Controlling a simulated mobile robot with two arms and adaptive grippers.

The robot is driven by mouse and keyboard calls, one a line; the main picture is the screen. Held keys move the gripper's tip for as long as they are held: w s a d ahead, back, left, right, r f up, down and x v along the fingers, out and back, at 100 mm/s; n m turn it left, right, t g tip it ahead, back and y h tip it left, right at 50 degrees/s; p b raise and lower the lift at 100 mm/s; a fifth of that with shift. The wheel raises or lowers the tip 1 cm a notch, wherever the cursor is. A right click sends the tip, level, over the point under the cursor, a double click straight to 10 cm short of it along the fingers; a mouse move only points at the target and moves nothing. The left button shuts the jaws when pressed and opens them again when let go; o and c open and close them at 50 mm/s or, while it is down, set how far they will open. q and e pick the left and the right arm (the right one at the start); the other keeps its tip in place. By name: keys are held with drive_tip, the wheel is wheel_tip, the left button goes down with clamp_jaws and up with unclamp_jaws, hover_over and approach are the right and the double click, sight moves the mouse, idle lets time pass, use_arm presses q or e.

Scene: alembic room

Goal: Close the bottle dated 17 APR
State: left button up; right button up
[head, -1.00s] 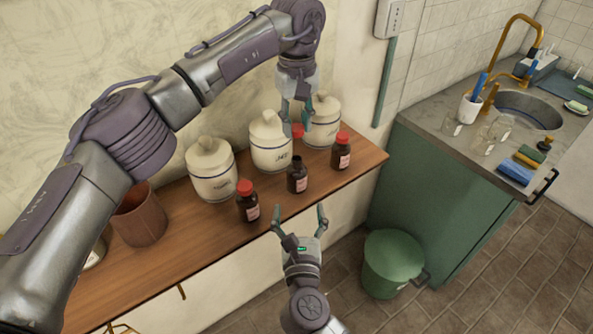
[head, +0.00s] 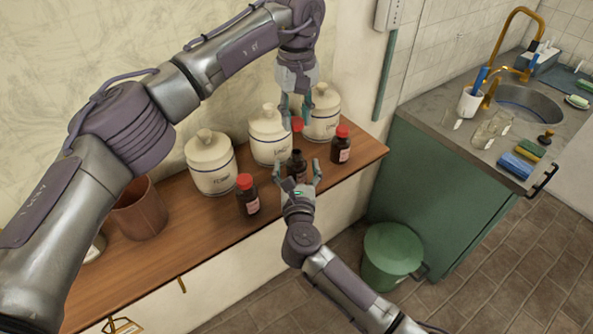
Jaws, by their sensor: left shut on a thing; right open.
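Three small dark brown bottles stand on the wooden shelf. The middle bottle (head: 297,161) has no cap and its dark neck shows. The left bottle (head: 248,197) and the right bottle (head: 341,146) wear red caps. The dates on the labels are too small to read. My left gripper (head: 296,121) is shut on a red cap (head: 297,125), held above the middle bottle and apart from it. My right gripper (head: 309,170) is open, its fingers on either side of the middle bottle; I cannot tell whether they touch it. It hides the bottle's lower part.
Three white lidded jars, such as the left one (head: 211,167), stand behind the bottles. A brown pot (head: 141,210) is on the left of the wooden shelf (head: 205,236). A green bin (head: 392,252) stands on the floor near the sink counter (head: 427,112).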

drive_tip(key=shift+w, duration=0.2)
clamp_jaws()
idle(0.4)
